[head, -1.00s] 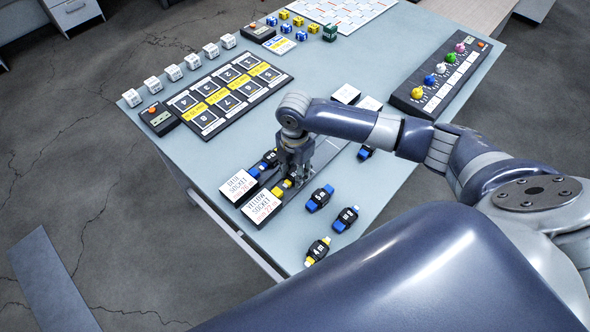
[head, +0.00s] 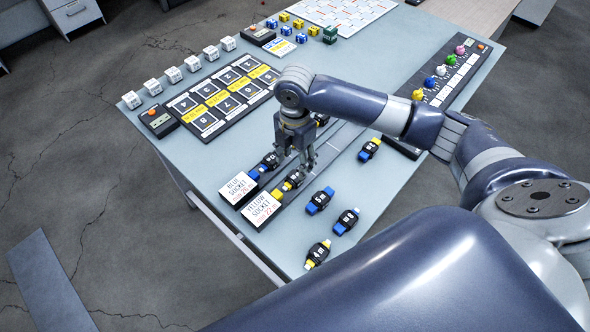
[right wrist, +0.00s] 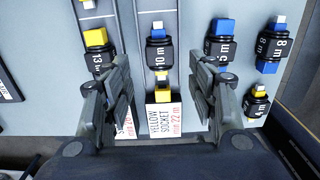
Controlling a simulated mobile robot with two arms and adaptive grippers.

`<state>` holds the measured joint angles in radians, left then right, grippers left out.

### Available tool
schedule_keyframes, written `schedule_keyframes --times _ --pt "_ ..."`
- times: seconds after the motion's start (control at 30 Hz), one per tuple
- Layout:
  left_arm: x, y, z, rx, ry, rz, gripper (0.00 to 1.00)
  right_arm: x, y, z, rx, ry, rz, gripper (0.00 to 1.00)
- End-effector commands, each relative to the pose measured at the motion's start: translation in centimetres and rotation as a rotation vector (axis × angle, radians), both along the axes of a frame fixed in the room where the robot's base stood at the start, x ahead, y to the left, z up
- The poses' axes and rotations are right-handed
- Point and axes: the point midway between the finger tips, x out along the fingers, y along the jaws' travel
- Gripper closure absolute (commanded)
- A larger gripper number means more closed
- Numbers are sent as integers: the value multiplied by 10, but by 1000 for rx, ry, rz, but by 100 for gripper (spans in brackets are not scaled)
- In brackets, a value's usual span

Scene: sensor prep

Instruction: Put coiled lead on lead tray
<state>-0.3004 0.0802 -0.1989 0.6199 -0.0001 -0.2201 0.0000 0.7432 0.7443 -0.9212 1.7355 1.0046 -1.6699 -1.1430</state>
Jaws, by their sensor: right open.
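The coiled leads are black, numbered blocks with blue or yellow ends. One lead (head: 294,177) lies in the lane of the yellow-socket lead tray (right wrist: 172,15), in line with the yellow socket card (head: 261,209). It reads 10 m in the right wrist view (right wrist: 158,55). Another lead (head: 270,160) lies in the neighbouring lane by the blue socket card (head: 238,187). My right gripper (head: 304,167) is open and empty above the yellow lane, its fingers apart on either side (right wrist: 165,110). My left gripper is out of view.
Loose leads lie right of the trays: one near the arm (head: 370,148), a 5 m one (head: 320,200), an 8 m one (head: 346,221) and a 4 m one (head: 318,254) near the table edge. A numbered board (head: 222,98) and a knob panel (head: 455,75) stand farther back.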

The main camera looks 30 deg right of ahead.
Motion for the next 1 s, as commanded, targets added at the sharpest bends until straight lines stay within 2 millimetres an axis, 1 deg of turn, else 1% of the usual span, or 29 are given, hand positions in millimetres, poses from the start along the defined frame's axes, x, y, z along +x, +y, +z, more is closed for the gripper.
schedule_keyframes --times 0.03,0.13,0.2,0.33,0.47,1.0 --pt "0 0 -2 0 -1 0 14 2 0 11 1 -5 0 47" --pt "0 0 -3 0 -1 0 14 1 0 29 -1 -3 -1 47" --pt "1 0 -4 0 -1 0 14 1 0 39 1 -3 -1 47" --pt "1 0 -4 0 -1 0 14 0 0 49 0 -1 -1 47" --pt "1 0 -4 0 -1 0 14 0 0 53 0 1 -1 47" --pt "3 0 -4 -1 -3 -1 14 0 0 52 0 1 -1 47"
